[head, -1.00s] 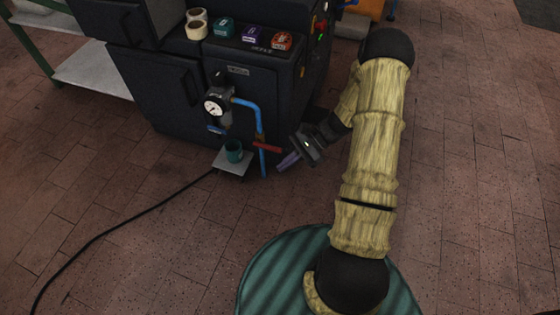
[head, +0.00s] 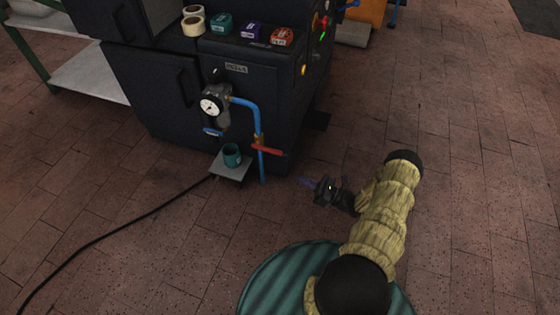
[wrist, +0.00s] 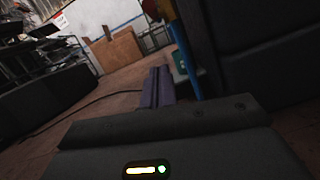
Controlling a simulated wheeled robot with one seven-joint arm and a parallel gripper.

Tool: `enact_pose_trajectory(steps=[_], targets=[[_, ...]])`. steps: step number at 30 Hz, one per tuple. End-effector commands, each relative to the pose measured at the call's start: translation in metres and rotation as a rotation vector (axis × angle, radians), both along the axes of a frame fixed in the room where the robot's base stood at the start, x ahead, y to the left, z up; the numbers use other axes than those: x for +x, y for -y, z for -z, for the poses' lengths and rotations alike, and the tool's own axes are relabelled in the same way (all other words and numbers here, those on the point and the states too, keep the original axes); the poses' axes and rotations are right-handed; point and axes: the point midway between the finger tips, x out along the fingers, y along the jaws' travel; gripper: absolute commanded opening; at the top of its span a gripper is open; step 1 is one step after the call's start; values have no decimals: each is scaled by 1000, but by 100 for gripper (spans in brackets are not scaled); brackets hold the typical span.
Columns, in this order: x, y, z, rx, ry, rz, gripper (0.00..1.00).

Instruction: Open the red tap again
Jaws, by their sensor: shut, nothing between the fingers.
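The red tap (head: 267,150) is a red lever on the blue pipe (head: 260,130) at the front of the dark machine in the head view. The lever lies across the pipe, roughly level in the picture. My gripper (head: 306,183) is to the right of the tap and lower in the picture, apart from it. Its fingers are shut with nothing between them. In the wrist view the shut fingers (wrist: 158,88) point past the blue pipe (wrist: 185,60), with a bit of red showing at the top edge.
A black cable (head: 130,221) runs across the floor. The brick floor on the right is clear.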

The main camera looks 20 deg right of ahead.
Motion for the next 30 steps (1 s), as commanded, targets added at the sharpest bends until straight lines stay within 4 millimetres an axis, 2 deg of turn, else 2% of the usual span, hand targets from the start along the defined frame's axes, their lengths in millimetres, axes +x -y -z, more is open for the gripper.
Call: enact_pose_trajectory(steps=[5, 11, 26, 30], targets=[[1, -2, 0, -2, 0, -3, 0], [10, -14, -2, -2, 0, -6, 0], [62, -80, -21, -3, 0, -8, 0], [64, -74, -38, -5, 1, -3, 0]])
